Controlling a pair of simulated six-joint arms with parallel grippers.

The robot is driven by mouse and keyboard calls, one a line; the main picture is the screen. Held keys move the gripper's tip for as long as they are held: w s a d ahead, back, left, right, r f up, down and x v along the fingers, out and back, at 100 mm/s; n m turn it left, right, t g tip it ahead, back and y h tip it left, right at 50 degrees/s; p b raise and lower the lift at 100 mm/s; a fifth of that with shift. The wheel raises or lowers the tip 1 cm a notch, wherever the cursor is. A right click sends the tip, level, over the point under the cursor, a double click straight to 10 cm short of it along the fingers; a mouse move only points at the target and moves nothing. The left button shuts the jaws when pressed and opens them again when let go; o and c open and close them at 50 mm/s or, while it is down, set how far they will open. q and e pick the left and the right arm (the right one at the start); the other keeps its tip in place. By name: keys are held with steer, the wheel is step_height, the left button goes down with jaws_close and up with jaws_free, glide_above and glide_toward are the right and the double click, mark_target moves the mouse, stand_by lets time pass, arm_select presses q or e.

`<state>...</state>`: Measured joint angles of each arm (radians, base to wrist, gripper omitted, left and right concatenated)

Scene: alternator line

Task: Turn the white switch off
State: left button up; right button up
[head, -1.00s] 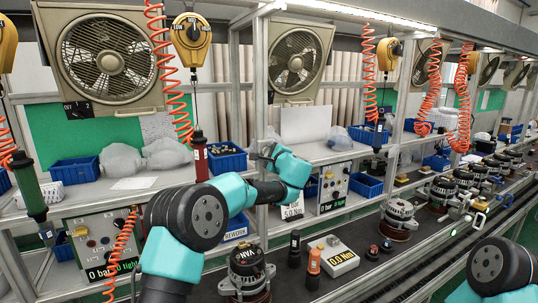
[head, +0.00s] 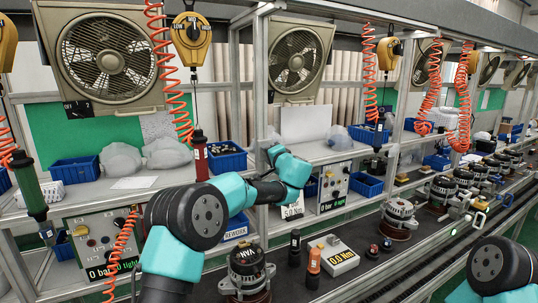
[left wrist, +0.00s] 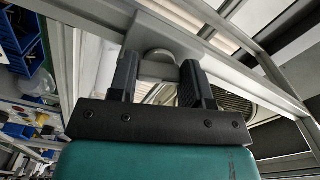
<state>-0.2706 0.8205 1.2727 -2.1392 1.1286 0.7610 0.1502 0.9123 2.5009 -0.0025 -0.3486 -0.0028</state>
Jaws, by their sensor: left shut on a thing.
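The switch cannot be made out there. My right arm shows only at the lower right edge, and its gripper is out of view.
Fans (head: 108,58) hang above the shelves. Orange coiled hoses (head: 172,80) and a hanging tool (head: 200,155) are left of my left wrist. A blue bin (head: 226,157) is close by. An alternator (head: 247,270) and a white torque box (head: 333,255) stand on the bench below.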

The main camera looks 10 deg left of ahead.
arm_select(q)
steer(key=shift+f+n, duration=0.1)
steer(key=shift+n, duration=1.1)
steer(key=o, duration=0.9)
steer(key=v, duration=1.7)
steer(key=shift+s+d, duration=0.15)
steer(key=shift+d, duration=0.05)
